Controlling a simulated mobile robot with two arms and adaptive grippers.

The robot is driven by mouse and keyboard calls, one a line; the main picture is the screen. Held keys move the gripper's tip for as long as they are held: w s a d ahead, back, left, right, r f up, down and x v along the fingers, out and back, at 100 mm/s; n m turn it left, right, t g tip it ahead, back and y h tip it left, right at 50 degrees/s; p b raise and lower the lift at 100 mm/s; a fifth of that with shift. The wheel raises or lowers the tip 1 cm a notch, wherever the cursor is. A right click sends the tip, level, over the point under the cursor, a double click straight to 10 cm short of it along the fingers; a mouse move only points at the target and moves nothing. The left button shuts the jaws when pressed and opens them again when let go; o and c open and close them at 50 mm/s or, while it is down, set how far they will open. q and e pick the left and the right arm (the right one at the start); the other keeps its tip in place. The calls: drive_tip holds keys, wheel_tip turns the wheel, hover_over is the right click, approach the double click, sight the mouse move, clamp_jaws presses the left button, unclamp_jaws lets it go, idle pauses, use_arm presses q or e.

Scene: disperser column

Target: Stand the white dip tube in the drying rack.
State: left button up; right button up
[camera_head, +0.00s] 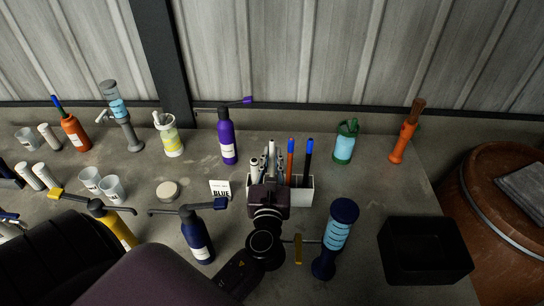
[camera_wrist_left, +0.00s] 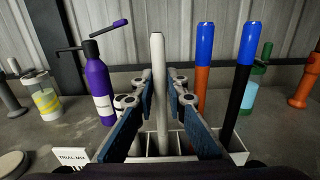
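The white dip tube (camera_wrist_left: 158,70) stands nearly upright between the two finger pads of my left gripper (camera_wrist_left: 160,88) in the left wrist view. Its lower end goes down into a compartment of the white drying rack (camera_wrist_left: 182,145); whether it rests on the bottom is hidden. In the head view, the tube's top (camera_head: 270,148) shows above my left gripper (camera_head: 269,172), which covers much of the rack (camera_head: 303,196). The pads are close to the tube on both sides; whether they press on it is unclear. My right gripper is not in view.
Orange (camera_wrist_left: 201,70) and black (camera_wrist_left: 242,90) tubes with blue tops stand in the rack's right part. A purple bottle (camera_head: 227,142) is behind left, a navy bottle (camera_head: 196,235) front left, a blue column (camera_head: 336,238) front right, and a black bin (camera_head: 425,250) at the right.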

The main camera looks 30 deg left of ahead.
use_arm(q)
drive_tip(key=o, duration=0.4)
drive_tip(key=shift+c, duration=0.2)
drive_tip(key=v, duration=1.2)
drive_tip(key=shift+d+f, duration=0.1)
drive_tip(key=shift+f, duration=0.05)
idle(0.4)
